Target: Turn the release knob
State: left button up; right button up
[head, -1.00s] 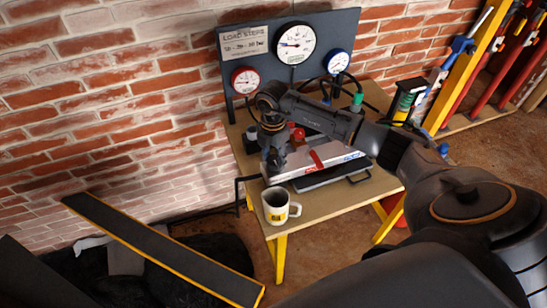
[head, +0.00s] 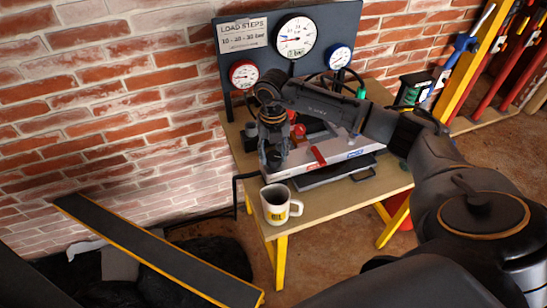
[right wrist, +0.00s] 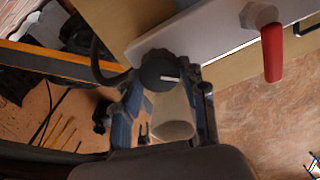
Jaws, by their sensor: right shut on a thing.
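The release knob (right wrist: 160,70) is a round black knob with a short white mark, on the front end of a pale metal unit (right wrist: 200,35). The unit also shows on the bench in the head view (head: 325,160). My right gripper (right wrist: 167,84) has its two fingers on either side of the knob and is shut on it. In the head view my right gripper (head: 275,160) is at the unit's left end and hides the knob. My left gripper is not in view.
A white mug (head: 276,207) stands on the bench corner (head: 320,212), close below my right gripper. A red lever (right wrist: 272,52) sticks out from the unit. A gauge panel (head: 260,62) stands behind. A dark ramp-like board (head: 150,245) lies at lower left.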

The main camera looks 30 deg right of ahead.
aim_at(274, 157)
jog(key=n+b, duration=0.2)
jog(key=n, duration=0.2)
jog(key=shift+f+b, duration=0.1)
jog(key=shift+b, duration=0.2)
jog(key=shift+d+n+b, duration=0.1)
jog(key=shift+n+b, duration=0.7)
jog(key=shift+n, duration=1)
jog(key=o, duration=1.1)
jog(key=shift+o, duration=0.2)
notch_tip(274, 157, up, 12)
jog(key=shift+s, duration=0.1)
